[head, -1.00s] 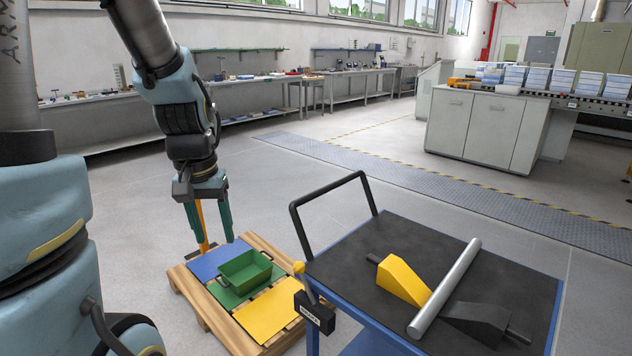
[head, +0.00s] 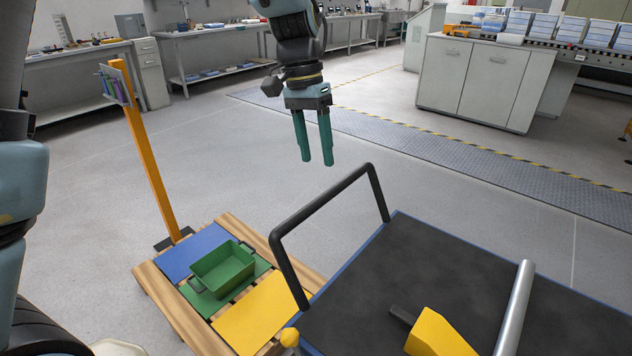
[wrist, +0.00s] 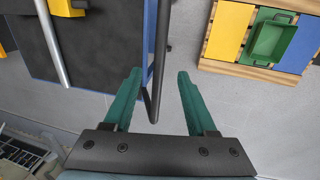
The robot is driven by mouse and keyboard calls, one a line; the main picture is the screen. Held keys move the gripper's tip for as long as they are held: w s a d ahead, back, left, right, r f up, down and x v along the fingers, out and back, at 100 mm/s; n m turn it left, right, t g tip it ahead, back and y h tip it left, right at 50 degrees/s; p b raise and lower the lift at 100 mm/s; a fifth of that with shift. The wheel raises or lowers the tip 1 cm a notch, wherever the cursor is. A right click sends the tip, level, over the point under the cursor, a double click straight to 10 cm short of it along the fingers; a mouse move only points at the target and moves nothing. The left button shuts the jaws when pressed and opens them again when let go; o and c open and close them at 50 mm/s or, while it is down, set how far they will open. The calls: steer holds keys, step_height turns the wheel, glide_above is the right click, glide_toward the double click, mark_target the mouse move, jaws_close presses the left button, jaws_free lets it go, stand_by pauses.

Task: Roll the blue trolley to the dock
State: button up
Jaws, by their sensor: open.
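The blue trolley has a black top (head: 420,265) with a blue edge and stands at the lower right of the head view. Its black push handle (head: 325,205) rises at the trolley's near left end. My gripper (head: 318,163) is open and empty, in the air above and behind the handle in the head view. In the wrist view, the handle (wrist: 160,60) runs down the picture and its lower end lies between the open fingers (wrist: 155,88), apart from both. The trolley top (wrist: 100,45) shows at the left there. I cannot make out a dock.
A wooden pallet (head: 160,297) with blue, green and yellow panels carries a green bin (head: 222,268), left of the trolley. An orange post (head: 150,170) stands behind it. A yellow wedge (head: 435,335) and a metal bar (head: 515,308) lie on the trolley. Floor beyond is clear.

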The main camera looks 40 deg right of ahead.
mark_target(323, 194)
steer(key=f, duration=0.2)
steer(key=s+f, duration=0.1)
steer(key=f, duration=0.2)
steer(key=f+p, duration=0.1)
steer(key=f, duration=0.2)
steer(key=shift+s+d+f, duration=0.2)
steer(key=shift+s, duration=0.1)
steer(key=shift+c, duration=0.4)
jaws_close()
stand_by(0.6)
